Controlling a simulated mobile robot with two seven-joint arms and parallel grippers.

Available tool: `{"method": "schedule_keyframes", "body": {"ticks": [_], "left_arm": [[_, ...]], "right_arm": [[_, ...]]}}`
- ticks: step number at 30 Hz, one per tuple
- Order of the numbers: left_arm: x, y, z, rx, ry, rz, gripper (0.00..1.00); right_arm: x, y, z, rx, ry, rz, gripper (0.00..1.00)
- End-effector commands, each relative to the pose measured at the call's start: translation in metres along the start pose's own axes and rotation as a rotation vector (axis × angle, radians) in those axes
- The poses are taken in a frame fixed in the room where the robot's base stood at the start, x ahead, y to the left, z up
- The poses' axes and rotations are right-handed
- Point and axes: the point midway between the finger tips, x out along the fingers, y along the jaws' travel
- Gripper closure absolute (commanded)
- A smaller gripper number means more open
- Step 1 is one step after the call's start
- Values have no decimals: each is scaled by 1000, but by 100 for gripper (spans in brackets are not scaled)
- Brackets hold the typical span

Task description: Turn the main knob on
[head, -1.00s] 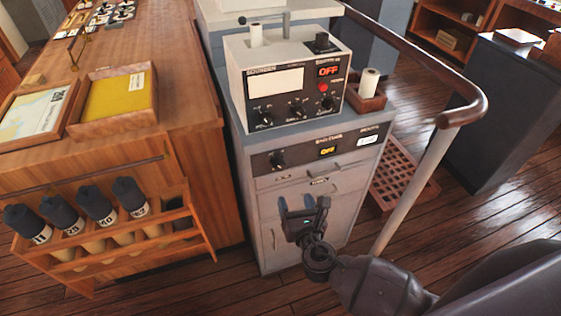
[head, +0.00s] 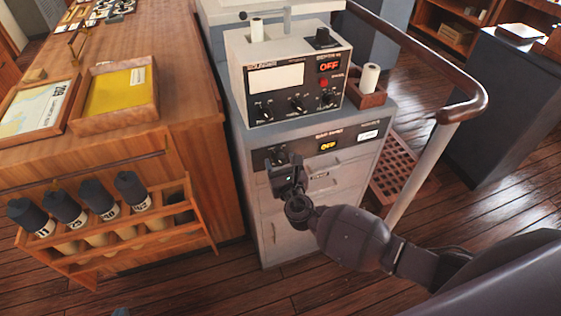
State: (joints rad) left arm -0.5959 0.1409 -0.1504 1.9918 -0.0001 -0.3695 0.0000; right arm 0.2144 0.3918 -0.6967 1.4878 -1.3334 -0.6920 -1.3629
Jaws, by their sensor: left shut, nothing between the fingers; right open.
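A dark knob (head: 278,152) sits at the left of the dark strip on the grey cabinet's front, with a small lit yellow display (head: 328,146) reading OFF to its right. The strip's lettering is too small to read surely. My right gripper (head: 285,160) is open in front of this knob and partly hides it; I cannot tell whether it touches. Only a tip of my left gripper (head: 121,312) shows at the bottom edge; it is shut and empty. The instrument box (head: 240,78) above has several knobs and a red OFF display (head: 329,66).
A wooden rack (head: 100,250) with several dark-capped cylinders stands left of the cabinet (head: 300,235). A wooden desk (head: 190,80) holds trays. A curved handrail (head: 462,112) and post run along the right. A wooden holder (head: 366,97) with a paper roll is beside the box.

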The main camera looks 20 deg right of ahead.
Motion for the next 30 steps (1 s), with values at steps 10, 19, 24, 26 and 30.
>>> {"method": "schedule_keyframes", "body": {"ticks": [10, 19, 24, 26, 30], "left_arm": [[-1, -1, 2, 1, -3, -1, 100], [-3, -1, 7, 1, -12, -2, 100], [-3, -1, 7, 1, -13, -2, 100], [-3, -1, 7, 1, -13, -2, 100], [-1, -1, 8, 1, -11, -2, 100]], "right_arm": [[5, 0, 0, 1, 0, 0, 37], [5, 0, 0, 0, 0, 0, 77], [5, 0, 0, 1, 0, 0, 86], [5, 0, 0, 5, 0, 0, 86], [5, 0, -1, 31, 2, 0, 86]]}}
